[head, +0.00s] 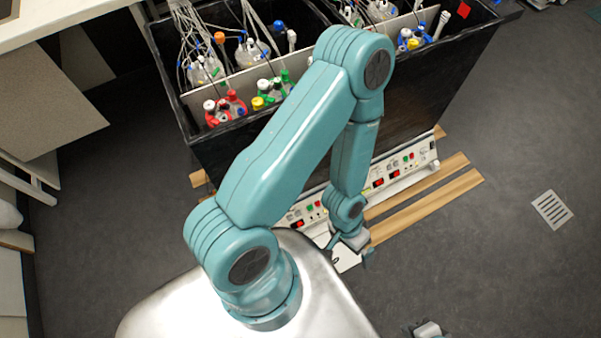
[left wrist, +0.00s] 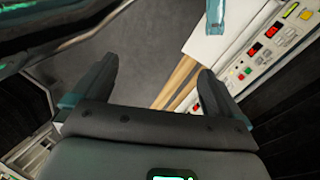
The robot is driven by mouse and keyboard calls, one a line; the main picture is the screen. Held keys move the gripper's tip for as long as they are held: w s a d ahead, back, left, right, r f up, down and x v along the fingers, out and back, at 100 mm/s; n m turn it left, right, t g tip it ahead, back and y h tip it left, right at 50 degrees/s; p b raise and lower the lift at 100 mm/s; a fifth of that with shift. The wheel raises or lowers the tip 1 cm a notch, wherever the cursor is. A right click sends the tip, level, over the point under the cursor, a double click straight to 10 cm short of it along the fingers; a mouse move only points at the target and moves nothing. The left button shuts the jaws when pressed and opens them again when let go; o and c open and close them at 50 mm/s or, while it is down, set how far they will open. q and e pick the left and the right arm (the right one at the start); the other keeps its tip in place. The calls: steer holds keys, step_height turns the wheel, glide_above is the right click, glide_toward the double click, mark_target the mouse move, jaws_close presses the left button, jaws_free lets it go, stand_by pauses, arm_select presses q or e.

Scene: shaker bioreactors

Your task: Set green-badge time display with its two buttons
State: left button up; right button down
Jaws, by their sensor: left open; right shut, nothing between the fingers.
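The control panel strip, white with red displays and small colored buttons, runs along the base of the black bioreactor box. Its right section (head: 400,172) and left section (head: 306,214) show in the head view, with my left arm across the middle. I cannot tell which display has the green badge. My left gripper (head: 350,252) is open just in front of the panel; its spread fingers (left wrist: 155,85) hold nothing. My right gripper (head: 428,329) is at the bottom edge, mostly cut off.
The black bioreactor box (head: 420,95) holds bottles with colored caps and tubing. A red badge (head: 463,9) is on its top right. Wooden slats (head: 430,205) lie on the floor before the panel. A floor grate (head: 552,209) is at right, with clear floor around it.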

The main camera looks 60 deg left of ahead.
arm_select(q)
jaws_close()
stand_by(0.3)
stand_by(1.5)
